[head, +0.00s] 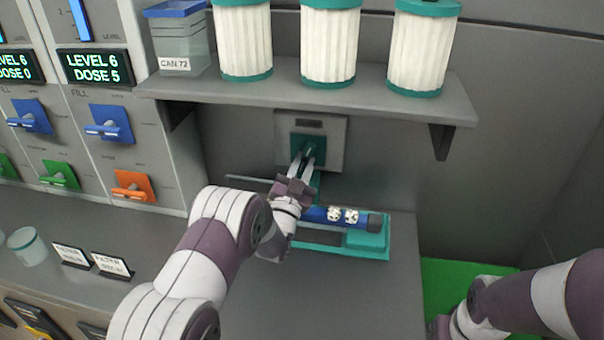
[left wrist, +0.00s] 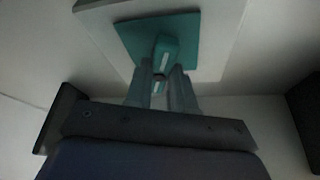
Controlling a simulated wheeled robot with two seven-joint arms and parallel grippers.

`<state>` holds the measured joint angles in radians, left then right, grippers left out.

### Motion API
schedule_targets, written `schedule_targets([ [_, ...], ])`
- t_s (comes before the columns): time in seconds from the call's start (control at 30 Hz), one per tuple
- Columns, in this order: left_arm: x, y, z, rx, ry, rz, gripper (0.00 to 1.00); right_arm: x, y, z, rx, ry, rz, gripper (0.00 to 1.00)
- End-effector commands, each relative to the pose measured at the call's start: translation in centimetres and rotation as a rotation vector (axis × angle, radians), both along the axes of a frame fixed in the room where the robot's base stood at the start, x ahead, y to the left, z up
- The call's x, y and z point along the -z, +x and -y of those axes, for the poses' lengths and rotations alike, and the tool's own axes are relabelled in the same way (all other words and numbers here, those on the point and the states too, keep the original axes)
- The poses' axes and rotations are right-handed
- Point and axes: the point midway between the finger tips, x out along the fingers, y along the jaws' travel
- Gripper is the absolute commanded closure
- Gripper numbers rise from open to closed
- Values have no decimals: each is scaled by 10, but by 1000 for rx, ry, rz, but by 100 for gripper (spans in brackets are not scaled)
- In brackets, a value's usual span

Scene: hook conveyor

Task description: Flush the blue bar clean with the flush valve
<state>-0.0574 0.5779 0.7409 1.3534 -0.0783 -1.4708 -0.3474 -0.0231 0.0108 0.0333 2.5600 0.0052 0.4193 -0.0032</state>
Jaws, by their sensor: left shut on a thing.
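The blue bar (head: 322,214) lies in a teal cradle (head: 366,240) on the counter; its right end is dark and it carries white patches with dark marks. My left gripper (head: 306,160) is above and behind the bar, shut on the teal handle of the flush valve. The valve's teal plate (head: 301,144) sits on a grey wall panel. In the left wrist view the valve handle (left wrist: 165,52) is between the fingers (left wrist: 160,85), in front of the teal plate. My arm hides the left part of the bar and cradle. My right arm is at the lower right; its gripper fingers are not visible.
A shelf (head: 300,92) above the valve holds several white, ribbed cylinders with teal caps and a clear container (head: 180,45) labelled CAN 72. Dispensers with blue, green and orange levers stand at the left. A cup (head: 27,247) and two label cards are on the counter.

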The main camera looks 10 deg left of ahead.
Motion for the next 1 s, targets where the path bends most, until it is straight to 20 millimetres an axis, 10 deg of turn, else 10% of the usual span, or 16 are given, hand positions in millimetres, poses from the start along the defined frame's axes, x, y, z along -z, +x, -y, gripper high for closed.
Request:
schedule_targets([
  [0.83,3,0,1,-1,-123,-7,100,14,0,0,0,0,0,100],
  [0.87,3,0,1,-1,-123,-6,67,14,0,0,0,0,0,100],
  [0.9,3,0,1,-1,-123,-6,54,14,0,0,0,0,0,100],
  [1.0,2,0,1,-1,-123,-5,51,14,0,0,0,0,0,100],
])
